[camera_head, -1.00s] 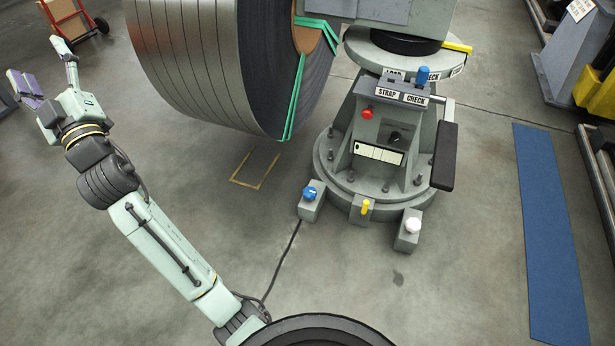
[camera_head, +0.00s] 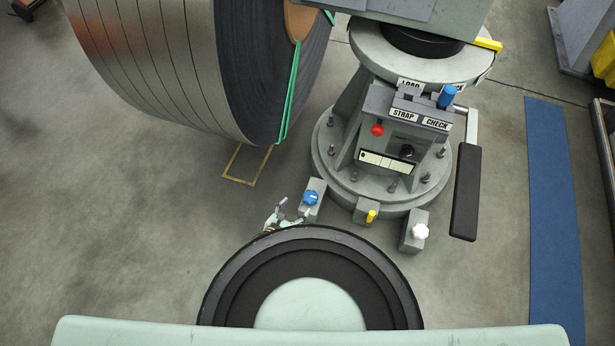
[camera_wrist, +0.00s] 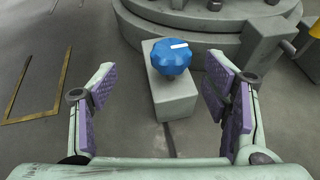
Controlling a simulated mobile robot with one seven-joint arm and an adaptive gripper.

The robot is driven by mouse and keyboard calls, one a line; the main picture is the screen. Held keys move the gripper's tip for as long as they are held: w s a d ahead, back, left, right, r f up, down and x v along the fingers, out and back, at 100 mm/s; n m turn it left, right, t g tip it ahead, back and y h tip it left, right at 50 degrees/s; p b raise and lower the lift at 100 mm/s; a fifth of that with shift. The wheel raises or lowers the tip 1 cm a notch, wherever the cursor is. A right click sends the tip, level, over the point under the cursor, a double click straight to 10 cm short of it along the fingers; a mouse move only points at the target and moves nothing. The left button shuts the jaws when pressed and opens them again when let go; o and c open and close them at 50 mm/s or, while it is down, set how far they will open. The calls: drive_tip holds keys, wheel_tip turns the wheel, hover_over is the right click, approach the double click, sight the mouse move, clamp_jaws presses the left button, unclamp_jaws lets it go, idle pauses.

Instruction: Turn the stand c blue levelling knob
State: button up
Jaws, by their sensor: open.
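The blue levelling knob (camera_head: 311,197) sits on a small grey block (camera_head: 313,210) at the front left foot of the machine stand. In the wrist view the knob (camera_wrist: 171,57) is a faceted blue dial with a white mark, on top of its block (camera_wrist: 172,98). My gripper (camera_wrist: 160,88) is open, with purple-padded fingers to the left and right of the block in the picture. No finger appears to touch the knob. In the head view only part of my gripper (camera_head: 280,215) shows, just left of the block, above my own dark round body part.
A big steel coil (camera_head: 190,60) hangs at the left. A black padded lever (camera_head: 465,195) juts at the right. A blue mat (camera_head: 555,220) lies further right.

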sight(310, 197)
drive_tip(key=shift+n, duration=0.3)
drive_tip(key=b+x, duration=0.2)
drive_tip(key=x, duration=0.1)
drive_tip(key=d+b+x, duration=0.1)
drive_tip(key=b+x, duration=0.1)
drive_tip(key=x, duration=0.2)
drive_tip(key=s+b+x, duration=0.1)
drive_tip(key=b+x, duration=0.1)
drive_tip(key=x, duration=0.1)
drive_tip(key=shift+w+d+f, duration=0.1)
drive_tip(key=shift+d+f, duration=0.1)
drive_tip(key=shift+f, duration=0.2)
drive_tip(key=shift+w+d, duration=0.2)
drive_tip(key=shift+w, duration=0.15)
drive_tip(key=c, duration=1.2)
drive_tip(key=shift+o, duration=0.2)
drive_tip(key=shift+f+h+b, duration=0.1)
drive_tip(key=shift+h+b, duration=0.3)
drive_tip(key=shift+b, duration=0.15)
